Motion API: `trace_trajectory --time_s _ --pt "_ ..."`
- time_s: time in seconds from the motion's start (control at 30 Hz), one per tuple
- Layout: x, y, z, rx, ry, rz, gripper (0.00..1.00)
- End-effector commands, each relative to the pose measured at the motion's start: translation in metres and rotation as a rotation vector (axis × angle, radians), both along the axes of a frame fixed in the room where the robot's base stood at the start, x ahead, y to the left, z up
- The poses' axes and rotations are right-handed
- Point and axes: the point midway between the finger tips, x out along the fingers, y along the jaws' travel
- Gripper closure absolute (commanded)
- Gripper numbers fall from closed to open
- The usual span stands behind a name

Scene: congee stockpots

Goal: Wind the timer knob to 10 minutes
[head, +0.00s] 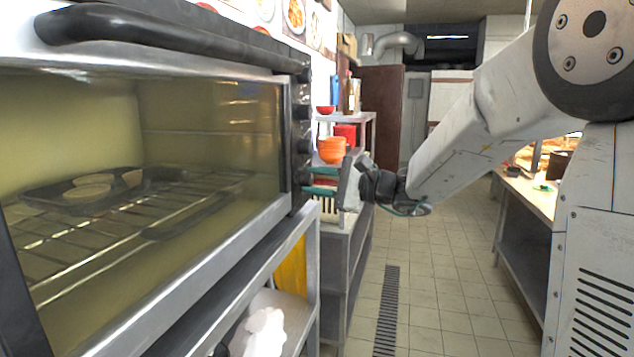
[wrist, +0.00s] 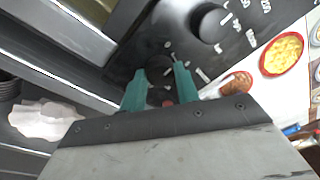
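The oven (head: 140,215) fills the left of the head view. Dark round knobs run down its right-hand panel, and the lowest knob (head: 300,178) is beside my gripper (head: 322,180). In the wrist view, a dark knob (wrist: 158,68) shows between and just beyond the teal fingertips of my gripper (wrist: 160,76). The fingers are apart, one on each side of it; I cannot tell whether they touch it. Another knob (wrist: 208,22) with pale markings around it sits up and to the right. The markings at the lower knob are partly hidden by the fingers.
The oven handle (head: 170,35) juts out along the top of the door. Orange bowls (head: 332,149) stand on a shelf behind my gripper. A counter (head: 530,195) stands at the right. The tiled floor (head: 440,270) between is clear, with a drain grate (head: 387,310).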

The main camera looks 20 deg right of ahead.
Motion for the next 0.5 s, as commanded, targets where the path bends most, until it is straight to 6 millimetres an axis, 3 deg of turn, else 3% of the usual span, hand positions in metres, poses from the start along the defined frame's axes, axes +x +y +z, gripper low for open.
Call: trace_trajectory --time_s 0.5 --pt "-0.0002 -0.0005 0.0004 0.100 0.136 0.000 0.91"
